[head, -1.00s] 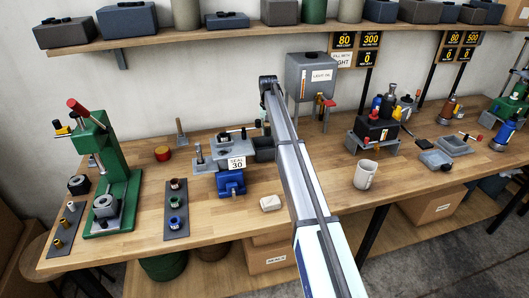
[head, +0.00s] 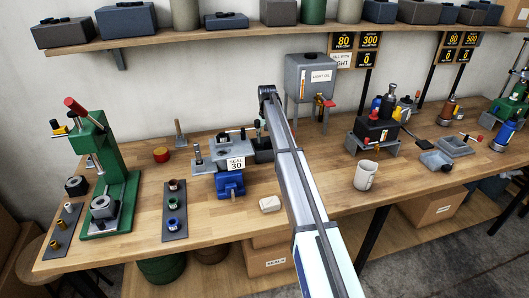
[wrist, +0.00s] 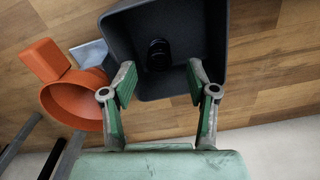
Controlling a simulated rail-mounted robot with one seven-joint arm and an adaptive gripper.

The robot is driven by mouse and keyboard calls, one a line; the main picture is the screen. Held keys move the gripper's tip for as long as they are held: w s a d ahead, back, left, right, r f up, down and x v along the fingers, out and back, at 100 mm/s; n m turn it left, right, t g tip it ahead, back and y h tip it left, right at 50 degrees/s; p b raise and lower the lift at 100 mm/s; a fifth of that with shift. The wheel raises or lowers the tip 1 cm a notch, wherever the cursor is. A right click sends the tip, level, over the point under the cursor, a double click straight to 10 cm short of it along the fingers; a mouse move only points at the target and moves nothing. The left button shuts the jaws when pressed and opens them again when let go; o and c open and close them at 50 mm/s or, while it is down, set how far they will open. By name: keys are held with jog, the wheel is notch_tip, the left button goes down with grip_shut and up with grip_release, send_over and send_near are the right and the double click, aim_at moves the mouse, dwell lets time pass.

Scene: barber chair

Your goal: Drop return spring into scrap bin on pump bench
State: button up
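The dark grey scrap bin (wrist: 120,45) is open-topped and fills the upper middle of the wrist view. In the head view a dark bin (head: 263,157) stands on the bench, partly behind my arm. A small black ribbed piece that looks like the return spring (wrist: 159,54) shows inside the bin's outline; I cannot tell whether it rests on the floor. My gripper (wrist: 160,78) is over the bin's near rim, its green-padded fingers spread wide with nothing between the pads. My gripper is hidden in the head view.
On the bench, a grey block with a SEAL 30 label (head: 236,164) stands left of the bin, and a grey tank (head: 310,75) stands behind right. A mug (head: 366,175) is farther right.

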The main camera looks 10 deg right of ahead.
jog(key=shift+d, duration=0.1)
notch_tip(320, 180, up, 12)
dwell(0.6)
